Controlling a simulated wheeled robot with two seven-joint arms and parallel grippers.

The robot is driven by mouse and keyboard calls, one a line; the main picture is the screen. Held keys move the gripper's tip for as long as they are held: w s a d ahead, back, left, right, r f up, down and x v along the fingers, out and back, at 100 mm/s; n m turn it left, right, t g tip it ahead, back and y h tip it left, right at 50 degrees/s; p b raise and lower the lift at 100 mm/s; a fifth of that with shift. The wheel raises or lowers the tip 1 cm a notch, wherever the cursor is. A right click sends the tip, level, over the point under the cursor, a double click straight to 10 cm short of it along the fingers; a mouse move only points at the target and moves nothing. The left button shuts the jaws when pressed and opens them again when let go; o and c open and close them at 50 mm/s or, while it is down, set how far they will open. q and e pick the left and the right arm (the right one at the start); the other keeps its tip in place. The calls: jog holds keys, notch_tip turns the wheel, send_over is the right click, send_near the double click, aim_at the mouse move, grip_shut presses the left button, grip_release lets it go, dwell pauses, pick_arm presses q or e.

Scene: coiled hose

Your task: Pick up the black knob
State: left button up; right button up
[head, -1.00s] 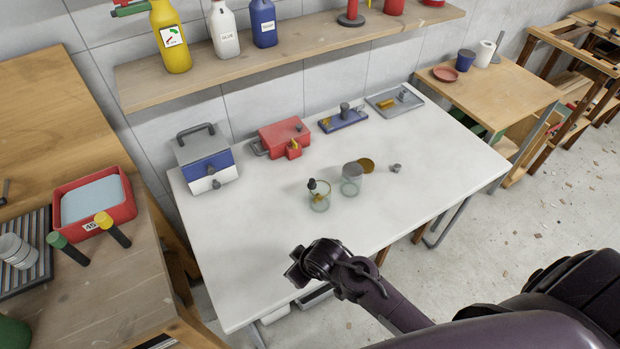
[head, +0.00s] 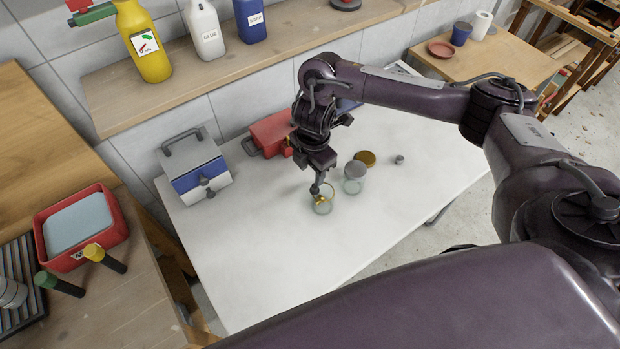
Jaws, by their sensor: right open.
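The black knob (head: 314,189) is small and dark, at the top of a yellowish piece that stands in a clear glass jar (head: 323,206) on the white table (head: 265,255). My right gripper (head: 317,176) points down just above the knob, over the jar's rim. It is open; the picture is too small to tell whether its fingers touch or surround the knob. The gripper hides part of the knob's top. My left gripper is out of view.
A second jar with a grey lid (head: 355,170) stands close on the right, with a brass disc (head: 365,157) and a small grey piece (head: 399,160) beyond. A red box (head: 271,133) and a blue-and-white box (head: 196,172) stand behind. The table's front is clear.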

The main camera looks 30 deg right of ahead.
aim_at(315, 189)
jog(key=shift+d+f, duration=0.1)
jog(key=shift+d, duration=0.35)
notch_tip(315, 189, down, 3)
jog(key=shift+s+r+b, duration=0.1)
jog(key=shift+r+b, duration=0.1)
jog(key=shift+b, duration=0.35)
jog(key=shift+w+d+f+p, duration=0.1)
jog(key=shift+f+p, duration=0.2)
jog(key=shift+f, duration=0.85)
jog(key=shift+w+d+f+p, duration=0.1)
jog(key=shift+f+p, duration=0.2)
jog(key=shift+f, duration=0.8)
grip_shut()
